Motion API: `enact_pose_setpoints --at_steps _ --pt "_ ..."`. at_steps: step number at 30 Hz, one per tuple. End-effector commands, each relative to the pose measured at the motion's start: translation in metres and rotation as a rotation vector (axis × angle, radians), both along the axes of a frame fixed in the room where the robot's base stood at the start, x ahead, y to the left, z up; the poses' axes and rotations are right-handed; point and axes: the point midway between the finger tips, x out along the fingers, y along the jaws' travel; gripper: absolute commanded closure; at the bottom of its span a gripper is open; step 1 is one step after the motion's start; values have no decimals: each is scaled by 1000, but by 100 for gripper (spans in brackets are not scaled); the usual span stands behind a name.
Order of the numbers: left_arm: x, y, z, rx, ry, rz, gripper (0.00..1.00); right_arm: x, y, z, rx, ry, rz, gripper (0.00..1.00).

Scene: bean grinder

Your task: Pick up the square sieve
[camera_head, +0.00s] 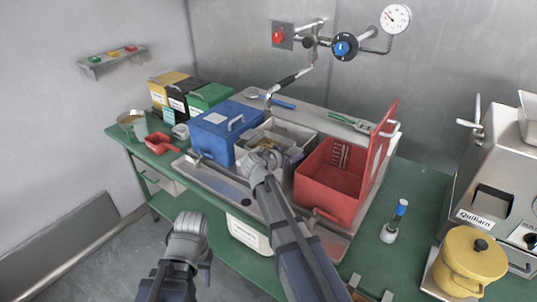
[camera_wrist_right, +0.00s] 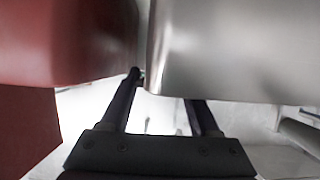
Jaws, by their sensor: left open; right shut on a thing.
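No square sieve can be told for sure. A small red square pan with a short handle (camera_head: 160,143) lies at the table's left end; whether it has a mesh is too small to tell. My right gripper (camera_head: 263,160) is at the front of a grey bin (camera_head: 282,127), shut on part of it; the arm hides the exact contact. In the right wrist view, the fingers (camera_wrist_right: 164,95) reach up behind the grey metal wall (camera_wrist_right: 235,50), beside a red wall (camera_wrist_right: 65,40). My left gripper (camera_head: 188,228) is open and empty, in front of the table.
A blue bin (camera_head: 212,133) and a red bin (camera_head: 325,180) with its lid up flank the grey bin. A metal cup (camera_head: 133,127) stands near the red pan. A grinder (camera_head: 500,170) and a yellow pot (camera_head: 470,262) stand at right. Pipes with a gauge are on the wall.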

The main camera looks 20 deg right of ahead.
Motion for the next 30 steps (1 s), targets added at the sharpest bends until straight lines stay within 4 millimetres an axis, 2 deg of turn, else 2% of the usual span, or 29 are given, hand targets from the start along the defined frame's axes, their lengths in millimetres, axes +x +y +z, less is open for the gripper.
enact_pose_setpoints --at_steps 1,9,23,30 --pt "0 0 0 0 0 0 55 0 0 0 0 0 0 72" --pt "0 0 0 0 0 0 55 0 0 0 0 0 0 100" --pt "0 0 3 0 0 0 55 0 0 3 1 -1 0 100" --pt "0 0 21 0 0 0 55 0 0 21 1 -1 0 100"
